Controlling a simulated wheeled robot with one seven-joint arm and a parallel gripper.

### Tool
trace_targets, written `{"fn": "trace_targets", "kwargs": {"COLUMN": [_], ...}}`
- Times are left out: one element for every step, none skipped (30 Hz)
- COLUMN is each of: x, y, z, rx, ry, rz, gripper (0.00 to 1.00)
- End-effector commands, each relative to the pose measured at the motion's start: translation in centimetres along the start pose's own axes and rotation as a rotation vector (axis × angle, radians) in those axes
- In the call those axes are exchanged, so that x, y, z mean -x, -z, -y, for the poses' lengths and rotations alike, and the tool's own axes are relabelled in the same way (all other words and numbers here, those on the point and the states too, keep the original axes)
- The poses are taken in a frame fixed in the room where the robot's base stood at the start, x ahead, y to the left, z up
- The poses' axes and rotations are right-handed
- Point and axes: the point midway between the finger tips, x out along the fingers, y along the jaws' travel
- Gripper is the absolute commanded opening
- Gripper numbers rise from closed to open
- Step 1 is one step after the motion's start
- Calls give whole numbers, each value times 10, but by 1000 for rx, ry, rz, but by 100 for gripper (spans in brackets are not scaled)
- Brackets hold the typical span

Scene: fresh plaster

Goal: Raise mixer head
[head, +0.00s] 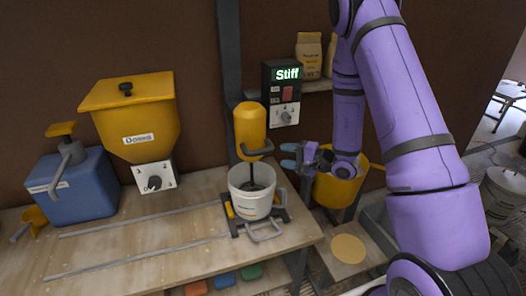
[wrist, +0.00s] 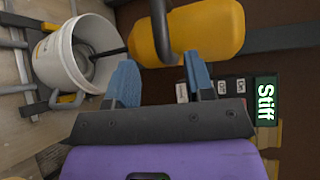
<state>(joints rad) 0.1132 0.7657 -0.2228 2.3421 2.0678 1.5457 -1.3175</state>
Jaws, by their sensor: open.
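The yellow mixer head (head: 250,128) hangs on a dark post above a white bucket (head: 252,192), with its dark shaft reaching down into the bucket. A dark curved handle (head: 257,150) sticks out at the head's lower end. My gripper (head: 290,155) is open and empty, just right of the handle. In the wrist view the blue fingertips of my gripper (wrist: 158,80) point toward the mixer head (wrist: 205,28) and the handle (wrist: 162,28), which lies ahead of the gap between them. I cannot tell whether they touch. The bucket (wrist: 75,55) shows at left.
A control box (head: 281,93) reading "Stiff" is above the gripper; it also shows in the wrist view (wrist: 262,98). A yellow hopper (head: 135,115) and blue container (head: 75,187) stand at left. A yellow bucket (head: 338,188) is behind my wrist. The bench front (head: 140,255) is mostly clear.

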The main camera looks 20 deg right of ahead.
Motion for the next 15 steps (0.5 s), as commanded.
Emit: {"fn": "trace_targets", "kwargs": {"x": [-9,-14,-21,-27,-32,-40,-45,-50,-57,-62,-66,-71,-74,-78,-81], "y": [-1,-1,-1,-1,-1,-1,-1,-1,-1,-1,-2,-1,-1,-1,-1], "z": [0,0,0,0,0,0,0,0,0,0,0,0,0,0,0], "rx": [1,1,2,2,2,1,1,0,1,1,1,1,1,1,1], "ry": [0,0,-1,-1,0,0,-1,-1,-1,0,0,0,-1,-1,-1], "rz": [5,4,5,5,4,6,5,4,5,5,5,4,4,4,3], "gripper": [48,48,48,48,48,48,48,48,48,48,48,48,48,48,48]}}
